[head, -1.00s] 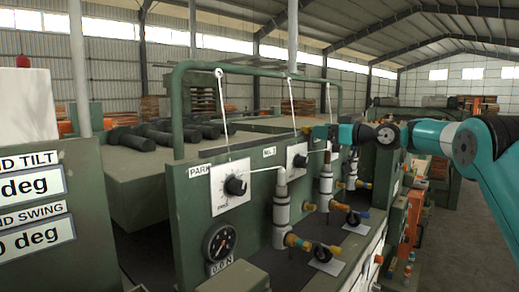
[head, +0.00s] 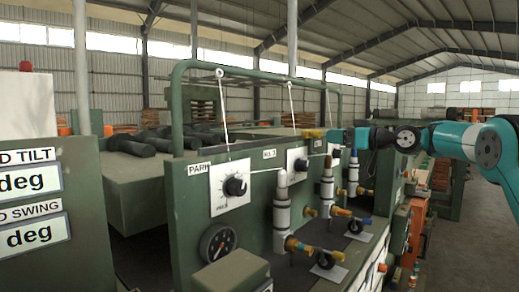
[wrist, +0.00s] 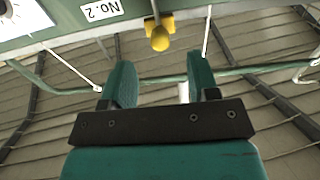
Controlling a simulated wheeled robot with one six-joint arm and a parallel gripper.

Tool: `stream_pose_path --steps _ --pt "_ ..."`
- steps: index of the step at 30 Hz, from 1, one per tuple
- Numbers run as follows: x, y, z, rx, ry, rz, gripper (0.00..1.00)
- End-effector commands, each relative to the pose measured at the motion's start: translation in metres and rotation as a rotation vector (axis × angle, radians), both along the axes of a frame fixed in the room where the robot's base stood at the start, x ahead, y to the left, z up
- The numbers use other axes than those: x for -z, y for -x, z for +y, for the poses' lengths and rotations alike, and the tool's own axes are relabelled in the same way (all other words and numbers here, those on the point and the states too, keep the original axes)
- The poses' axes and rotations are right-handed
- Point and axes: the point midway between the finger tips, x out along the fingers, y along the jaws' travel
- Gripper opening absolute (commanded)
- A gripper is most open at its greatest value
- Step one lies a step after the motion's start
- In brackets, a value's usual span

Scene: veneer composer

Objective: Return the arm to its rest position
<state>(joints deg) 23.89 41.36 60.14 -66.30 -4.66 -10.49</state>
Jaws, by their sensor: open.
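My teal arm reaches in from the right in the head view, with my gripper (head: 335,135) at its left end, in front of the green machine panel (head: 262,190). In the wrist view my gripper (wrist: 160,85) shows two teal fingers spread apart with nothing between them. A yellow knob (wrist: 159,34) on the panel lies beyond the fingertips, apart from them. In the head view a yellow fitting (head: 314,133) sits just left of the gripper; the small gap is hard to judge.
A green pipe rail (head: 250,71) arches above, with thin white rods (head: 222,110). Open floor (head: 478,235) lies at right.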

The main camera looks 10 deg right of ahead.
Motion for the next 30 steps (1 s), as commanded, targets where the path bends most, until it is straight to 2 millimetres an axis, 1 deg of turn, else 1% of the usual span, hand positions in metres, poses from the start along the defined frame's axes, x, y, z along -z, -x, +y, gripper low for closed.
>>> stream_pose_path --steps 5,8,11,14,15,17,18,20,21,22,23,24,26,27,29,30 --pt "0.000 0.000 0.001 0.002 0.000 0.005 0.55" --pt "0.008 0.000 0.008 0.024 0.002 0.053 0.55" --pt "0.030 0.006 0.023 0.077 0.013 0.171 0.55" --pt "0.068 0.026 0.040 0.156 0.042 0.350 0.55" --pt "0.087 0.039 0.046 0.190 0.060 0.429 0.55" --pt "0.115 0.064 0.054 0.242 0.092 0.547 0.55" --pt "0.134 0.084 0.058 0.275 0.117 0.625 0.55" --pt "0.163 0.119 0.062 0.326 0.160 0.740 0.55" --pt "0.181 0.144 0.063 0.358 0.193 0.814 0.55" --pt "0.193 0.163 0.063 0.383 0.217 0.864 0.55" --pt "0.204 0.181 0.062 0.405 0.239 0.910 0.55" --pt "0.217 0.203 0.060 0.432 0.269 0.964 0.55" --pt "0.234 0.235 0.057 0.469 0.311 1.034 0.55" --pt "0.242 0.254 0.054 0.491 0.337 1.075 0.55" --pt "0.255 0.282 0.049 0.523 0.375 1.131 0.55" --pt "0.261 0.300 0.046 0.543 0.399 1.164 0.55"
